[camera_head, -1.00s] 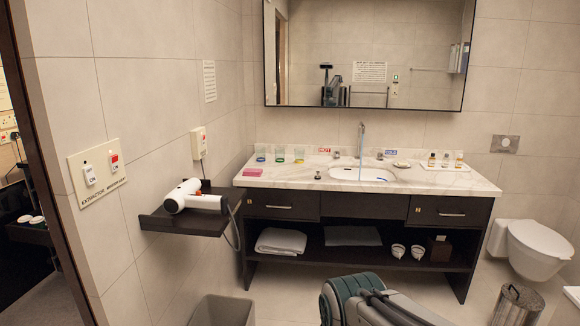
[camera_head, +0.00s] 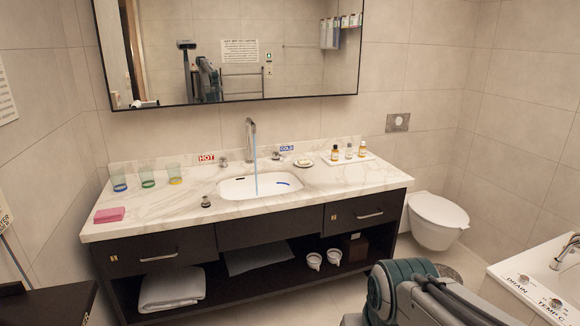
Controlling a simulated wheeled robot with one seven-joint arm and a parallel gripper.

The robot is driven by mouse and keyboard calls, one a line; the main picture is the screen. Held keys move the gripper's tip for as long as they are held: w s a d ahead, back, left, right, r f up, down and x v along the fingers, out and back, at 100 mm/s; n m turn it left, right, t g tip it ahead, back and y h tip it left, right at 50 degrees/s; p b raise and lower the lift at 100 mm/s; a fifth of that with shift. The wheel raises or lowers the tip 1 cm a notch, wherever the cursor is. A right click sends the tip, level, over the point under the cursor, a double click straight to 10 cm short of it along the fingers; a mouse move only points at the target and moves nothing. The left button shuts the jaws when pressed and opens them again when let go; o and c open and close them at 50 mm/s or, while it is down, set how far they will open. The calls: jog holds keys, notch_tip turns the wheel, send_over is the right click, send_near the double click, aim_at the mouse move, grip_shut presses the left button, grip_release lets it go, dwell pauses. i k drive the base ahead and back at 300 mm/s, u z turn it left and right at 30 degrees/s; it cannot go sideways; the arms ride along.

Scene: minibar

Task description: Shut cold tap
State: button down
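The cold tap (camera_head: 276,156) is a small metal knob on the marble counter, right of the spout and beside the blue COLD label (camera_head: 287,148). The hot tap (camera_head: 223,162) is a similar knob left of the spout, by the red HOT label (camera_head: 206,158). The tall metal spout (camera_head: 251,135) has a blue stream of water (camera_head: 256,178) falling into the white basin (camera_head: 235,189). My arm shows at the bottom right, well in front of the vanity. My gripper is not visible in this view.
The marble counter (camera_head: 330,184) carries several glasses at left, a pink block (camera_head: 109,215), a soap dish (camera_head: 305,162) and a tray of small bottles (camera_head: 366,158). A toilet (camera_head: 436,218) and a bathtub (camera_head: 525,278) stand at right. A dark shelf (camera_head: 45,304) juts in at lower left.

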aim_at(276, 155)
jog(key=z, duration=0.35)
jog(key=i, duration=1.7)
jog(key=u, duration=0.45)
jog(key=i, duration=1.45)
jog(key=u, duration=0.45)
